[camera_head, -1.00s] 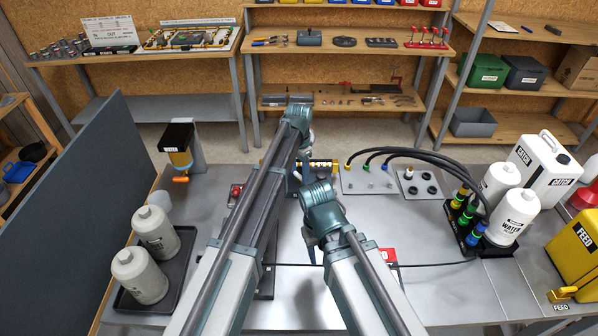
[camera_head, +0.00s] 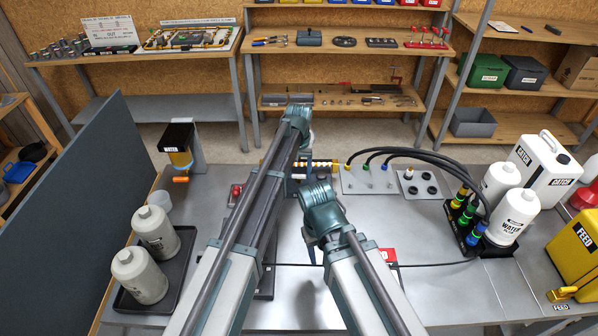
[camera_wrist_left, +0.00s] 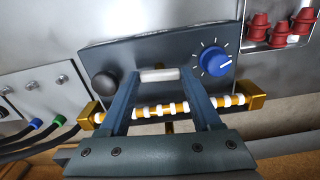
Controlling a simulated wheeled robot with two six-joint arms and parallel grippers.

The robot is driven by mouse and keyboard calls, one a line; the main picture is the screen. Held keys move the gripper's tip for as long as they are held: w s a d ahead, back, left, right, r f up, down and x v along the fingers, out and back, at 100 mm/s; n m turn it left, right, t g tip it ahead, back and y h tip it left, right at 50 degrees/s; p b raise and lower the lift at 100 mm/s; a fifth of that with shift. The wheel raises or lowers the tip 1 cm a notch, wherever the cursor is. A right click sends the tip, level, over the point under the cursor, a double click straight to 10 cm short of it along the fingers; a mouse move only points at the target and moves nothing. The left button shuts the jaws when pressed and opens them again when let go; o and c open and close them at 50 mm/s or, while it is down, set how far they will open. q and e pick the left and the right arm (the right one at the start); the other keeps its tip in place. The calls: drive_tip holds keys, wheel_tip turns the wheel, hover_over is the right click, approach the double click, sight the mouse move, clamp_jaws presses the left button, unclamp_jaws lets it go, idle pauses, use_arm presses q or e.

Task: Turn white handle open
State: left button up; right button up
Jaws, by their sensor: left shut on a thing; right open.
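The white handle (camera_wrist_left: 160,75) is a short pale bar in the left wrist view, on the near edge of a dark grey box (camera_wrist_left: 135,57). My left gripper (camera_wrist_left: 160,72) is shut on it, with one blue-grey finger at each end. In the head view my left arm's wrist hides the handle and most of this gripper. My right gripper (camera_head: 314,252) is open and apart from the box, lower in the head view. Its fingers are mostly hidden under its wrist.
A blue dial (camera_wrist_left: 215,60) and a black knob (camera_wrist_left: 104,84) flank the handle. A striped white-and-orange bar (camera_wrist_left: 160,110) crosses behind my left fingers. Black hoses (camera_head: 425,155) arch to the right. Grey bottles (camera_head: 140,275) stand in a tray at left.

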sight(299, 175)
use_arm(q)
drive_tip(key=shift+n, duration=0.6)
drive_tip(key=o, duration=1.1)
drive_tip(key=shift+r, duration=0.1)
use_arm(e)
drive_tip(key=shift+r, duration=0.1)
use_arm(q)
wheel_tip(299, 175, up, 14)
drive_tip(key=p, duration=1.3)
drive_tip(key=shift+f+p, duration=0.2)
drive_tip(key=shift+p, duration=0.2)
use_arm(e)
wheel_tip(299, 175, up, 14)
drive_tip(key=shift+f, duration=0.2)
